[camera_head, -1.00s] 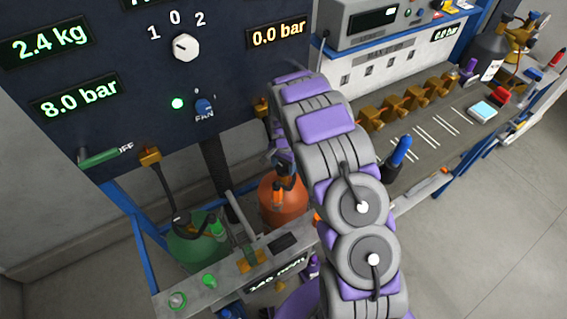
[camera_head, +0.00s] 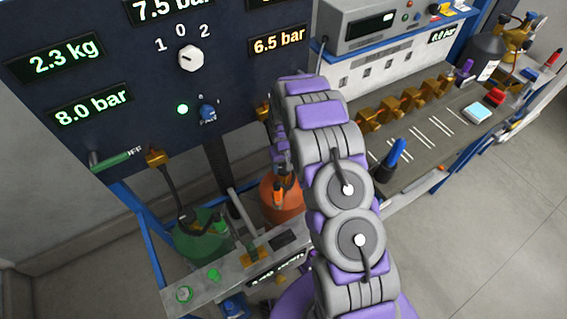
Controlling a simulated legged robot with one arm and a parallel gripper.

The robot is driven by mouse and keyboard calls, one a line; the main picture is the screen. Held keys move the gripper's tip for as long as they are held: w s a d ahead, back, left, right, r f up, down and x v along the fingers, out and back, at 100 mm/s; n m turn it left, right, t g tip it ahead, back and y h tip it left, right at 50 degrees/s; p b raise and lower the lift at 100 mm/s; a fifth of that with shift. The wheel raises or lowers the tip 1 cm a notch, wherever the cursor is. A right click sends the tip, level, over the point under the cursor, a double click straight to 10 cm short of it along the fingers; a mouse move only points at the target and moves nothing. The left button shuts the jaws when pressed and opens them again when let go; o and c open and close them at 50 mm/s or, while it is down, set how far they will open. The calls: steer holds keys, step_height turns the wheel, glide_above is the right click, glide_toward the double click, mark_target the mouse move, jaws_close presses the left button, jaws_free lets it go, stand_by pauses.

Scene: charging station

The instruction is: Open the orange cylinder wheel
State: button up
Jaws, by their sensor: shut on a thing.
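The orange cylinder (camera_head: 283,212) stands low behind the grey front rail, below the dark panel. My arm reaches down from the right, and my gripper (camera_head: 284,178) is at the top of this cylinder. The gripper is shut on the cylinder's wheel, which is mostly hidden behind the fingers and my arm. A small bright orange part (camera_head: 278,196) shows just below the gripper. The panel display (camera_head: 279,42) above reads 6.5 bar.
A green cylinder (camera_head: 203,245) stands left of the orange one. The grey rail (camera_head: 220,280) runs in front of both. A bench (camera_head: 425,140) with brass fittings and a blue-handled tool (camera_head: 396,152) lies right of my arm. Floor at right is clear.

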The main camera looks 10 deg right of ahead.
mark_target(283, 166)
steer(key=n, duration=0.4)
steer(key=shift+w+r+n+p, duration=0.15)
steer(key=shift+n+p, duration=0.2)
steer(key=shift+n, duration=0.05)
stand_by(0.4)
steer(key=o, duration=1.1)
steer(key=shift+c, duration=0.2)
step_height(283, 166, up, 17)
steer(key=p, duration=0.1)
steer(key=shift+a, duration=0.1)
